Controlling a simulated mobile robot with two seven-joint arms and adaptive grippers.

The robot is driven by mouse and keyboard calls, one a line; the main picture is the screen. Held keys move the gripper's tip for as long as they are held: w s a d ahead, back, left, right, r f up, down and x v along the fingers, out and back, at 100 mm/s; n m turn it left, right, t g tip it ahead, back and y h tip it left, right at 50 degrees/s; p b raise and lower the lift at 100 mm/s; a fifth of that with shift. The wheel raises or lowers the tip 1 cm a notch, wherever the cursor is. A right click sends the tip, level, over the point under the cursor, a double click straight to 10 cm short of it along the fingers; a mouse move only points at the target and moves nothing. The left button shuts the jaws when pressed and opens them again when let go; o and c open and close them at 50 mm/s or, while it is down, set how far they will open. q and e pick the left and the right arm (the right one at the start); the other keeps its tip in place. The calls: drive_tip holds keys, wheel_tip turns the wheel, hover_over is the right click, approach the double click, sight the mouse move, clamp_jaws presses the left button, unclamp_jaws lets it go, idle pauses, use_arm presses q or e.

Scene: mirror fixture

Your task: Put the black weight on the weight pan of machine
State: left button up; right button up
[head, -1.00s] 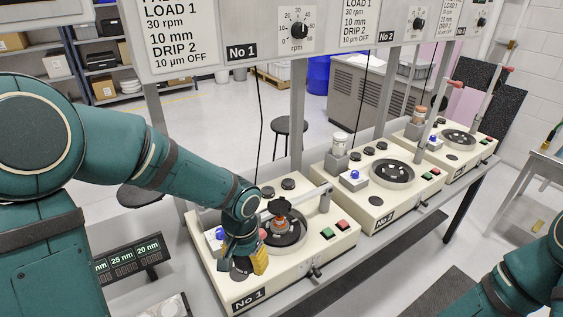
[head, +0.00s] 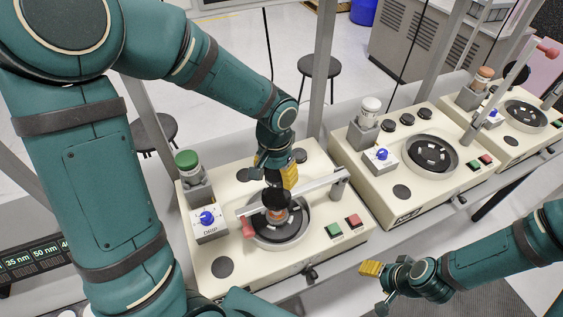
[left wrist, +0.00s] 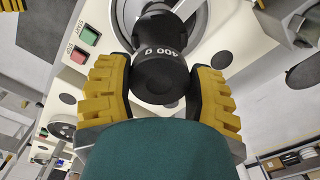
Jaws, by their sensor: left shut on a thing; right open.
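Machine No 1 (head: 215,250) stands on the bench in the head view. My right gripper (head: 373,287) is open and empty in front of the bench.
Other black weights (head: 300,155) stand at the machine's back edge. The lever arm (head: 312,189) crosses above the turntable. A green-capped bottle (head: 187,163) stands at the left. Machine No 2 (head: 375,195) is to the right.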

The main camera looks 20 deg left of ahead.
sight(275, 199)
use_arm(q)
drive_tip(key=shift+s+f, duration=0.1)
drive_tip(key=shift+f, duration=0.5)
wheel_tip(275, 199, down, 4)
drive_tip(key=shift+r, duration=0.15)
drive_tip(key=shift+f+b, duration=0.75)
drive_tip(key=shift+f, duration=0.1)
drive_tip(key=shift+f+b, duration=0.45)
drive_tip(key=shift+b, duration=0.05)
drive_tip(key=shift+s+f+b, duration=0.15)
drive_tip(key=shift+f+b, duration=0.15)
